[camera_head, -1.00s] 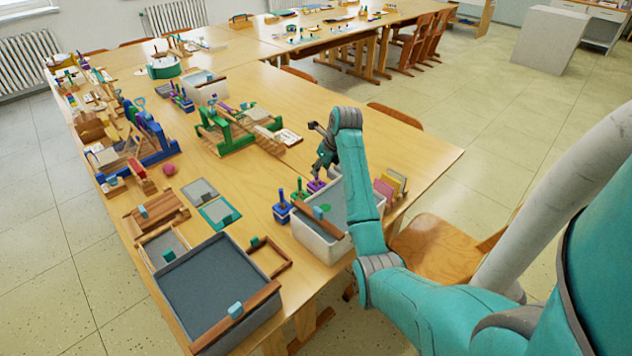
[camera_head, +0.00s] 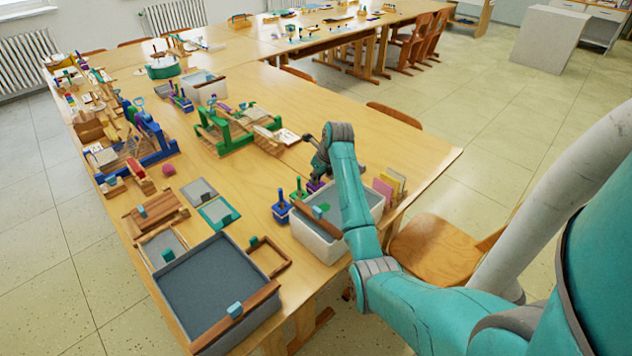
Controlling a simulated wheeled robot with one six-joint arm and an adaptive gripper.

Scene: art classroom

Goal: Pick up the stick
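My gripper (camera_head: 308,157) is dark grey and hangs over the table at the end of my teal arm, just right of the green loom (camera_head: 229,139). Its two fingers look spread apart, with nothing visible between them. My wrist hides part of it. I cannot single out one stick for certain. A thin brown wooden bar (camera_head: 269,142) lies at the right side of the green loom, left of my gripper and apart from it.
A light bin (camera_head: 313,243) and small blue (camera_head: 281,209), green and purple stands are below my gripper. A large grey tray (camera_head: 215,283) stands at the front. A blue loom (camera_head: 152,140) is farther left.

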